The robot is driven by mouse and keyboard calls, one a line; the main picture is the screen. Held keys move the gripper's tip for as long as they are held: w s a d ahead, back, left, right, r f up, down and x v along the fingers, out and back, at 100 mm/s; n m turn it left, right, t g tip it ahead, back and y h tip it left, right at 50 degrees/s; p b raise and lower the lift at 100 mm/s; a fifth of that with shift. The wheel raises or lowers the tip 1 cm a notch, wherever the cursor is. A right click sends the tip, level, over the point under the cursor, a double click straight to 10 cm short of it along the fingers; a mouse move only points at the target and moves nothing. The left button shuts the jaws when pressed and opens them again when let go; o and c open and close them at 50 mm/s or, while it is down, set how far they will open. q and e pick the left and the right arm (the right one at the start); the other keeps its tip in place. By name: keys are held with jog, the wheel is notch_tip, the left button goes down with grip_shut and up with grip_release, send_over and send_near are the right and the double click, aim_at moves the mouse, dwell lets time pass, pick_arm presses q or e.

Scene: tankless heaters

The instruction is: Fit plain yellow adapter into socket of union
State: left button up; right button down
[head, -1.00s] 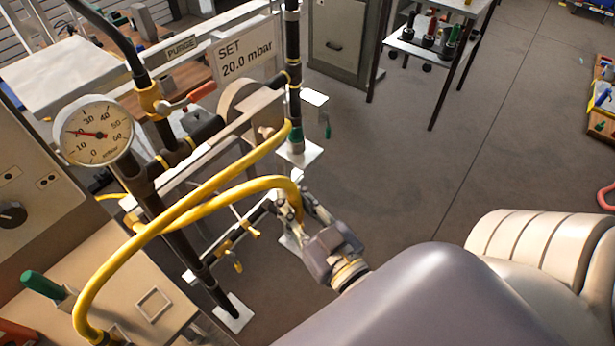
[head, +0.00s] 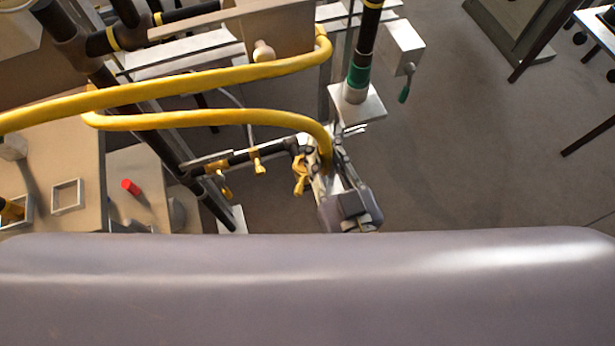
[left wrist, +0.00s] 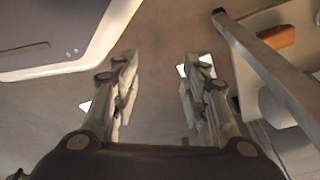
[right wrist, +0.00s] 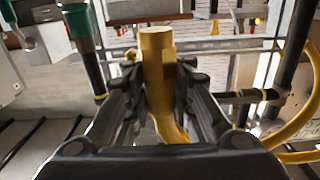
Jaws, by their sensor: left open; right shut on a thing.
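My right gripper (head: 325,168) is low beside the pipe frame in the head view. It is shut on the plain yellow adapter (right wrist: 157,62), a smooth yellow cylinder pointing up between the fingers in the right wrist view. A yellow hose (head: 230,117) runs to this gripper. A black vertical pipe with a green fitting (head: 357,76) stands just behind and right of it; the green fitting also shows at upper left in the right wrist view (right wrist: 79,27). I cannot tell whether this is the union, and no socket opening shows. My left gripper (left wrist: 158,75) is open and empty.
A horizontal black pipe with yellow valve handles (head: 256,162) lies left of my right gripper. A white bracket with a green lever (head: 404,50) is at right of the green fitting. A bench with a red cap (head: 130,187) is at left.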

jog(key=s+a+f+n+g+y+b, duration=0.1)
jog(key=s+a+f+n+y+b, duration=0.2)
jog(key=a+f+b, duration=0.4)
pick_arm(q)
jog(key=w+b, duration=0.2)
jog(key=w, duration=0.4)
pick_arm(e)
jog(key=g+y, duration=0.1)
send_over(303, 166)
notch_tip(303, 166, down, 4)
jog(key=shift+r+b, duration=0.15)
jog(key=shift+b, duration=0.25)
jog(key=shift+f, duration=0.35)
pick_arm(q)
notch_tip(303, 166, up, 8)
jog(key=w+t+b, duration=0.1)
jog(key=w, duration=0.1)
jog(key=shift+d, duration=0.45)
pick_arm(e)
jog(key=shift+f, duration=1.35)
pick_arm(q)
jog(key=shift+f, duration=0.1)
pick_arm(e)
jog(key=c, duration=1.3)
grip_release()
jog(key=shift+f, duration=0.15)
jog(key=shift+c, duration=0.2)
